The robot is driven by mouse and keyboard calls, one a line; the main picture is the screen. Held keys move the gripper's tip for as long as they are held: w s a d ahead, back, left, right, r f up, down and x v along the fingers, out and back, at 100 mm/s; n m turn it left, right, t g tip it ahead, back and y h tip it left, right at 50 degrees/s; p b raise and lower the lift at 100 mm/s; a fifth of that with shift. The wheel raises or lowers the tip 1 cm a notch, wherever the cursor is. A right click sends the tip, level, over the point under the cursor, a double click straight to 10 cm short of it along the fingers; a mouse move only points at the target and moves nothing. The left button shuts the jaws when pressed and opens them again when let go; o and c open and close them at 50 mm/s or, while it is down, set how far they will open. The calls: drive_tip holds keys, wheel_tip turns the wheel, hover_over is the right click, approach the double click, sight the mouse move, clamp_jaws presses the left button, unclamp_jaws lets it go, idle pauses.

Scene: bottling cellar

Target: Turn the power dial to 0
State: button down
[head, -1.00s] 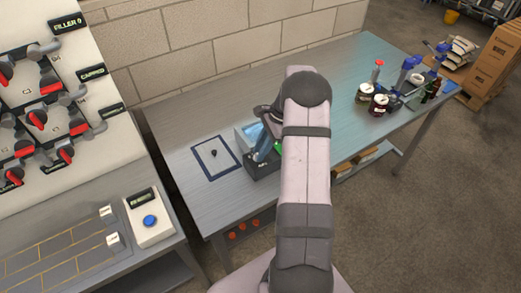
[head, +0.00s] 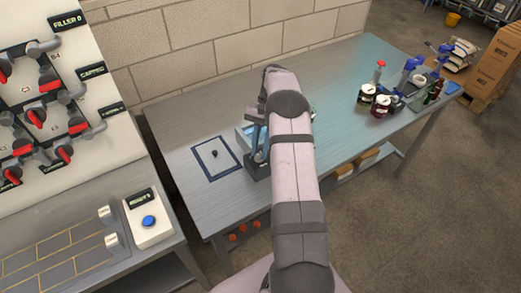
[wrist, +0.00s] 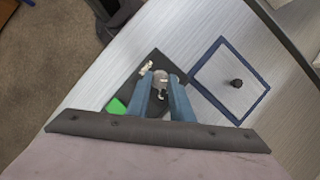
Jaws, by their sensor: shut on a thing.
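The power dial (wrist: 159,76) is a small grey round knob on a dark unit (wrist: 137,78) on the metal bench. In the wrist view a pale piece sticks out at its left and a green patch (wrist: 116,106) shows on the unit's near corner. My gripper (wrist: 162,84) has its two blue fingers closed on the dial, one on each side. In the head view the unit (head: 257,171) shows beside my arm, with the fingers coming down onto it. The dial itself is hidden there, and its marks and setting are too small to read.
A blue-outlined square (head: 203,176) with a small black knob-like thing (head: 214,154) lies left of the unit. Jars (head: 381,105) and bottles stand at the bench's right end. A white box with a blue button (head: 149,221) and a lever panel (head: 45,100) are at left.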

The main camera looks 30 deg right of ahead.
sight(259, 154)
drive_tip(key=shift+w+n+g+h, duration=0.1)
drive_tip(key=shift+n+g+h, duration=0.2)
drive_tip(key=shift+n, duration=0.8)
drive_tip(key=c, duration=1.6)
unclamp_jaws()
drive_tip(key=shift+r, duration=0.1)
drive_tip(key=shift+b+v, duration=0.8)
drive_tip(key=shift+v, duration=0.95)
drive_tip(key=shift+p+v, duration=0.95)
drive_tip(key=shift+v, duration=0.8)
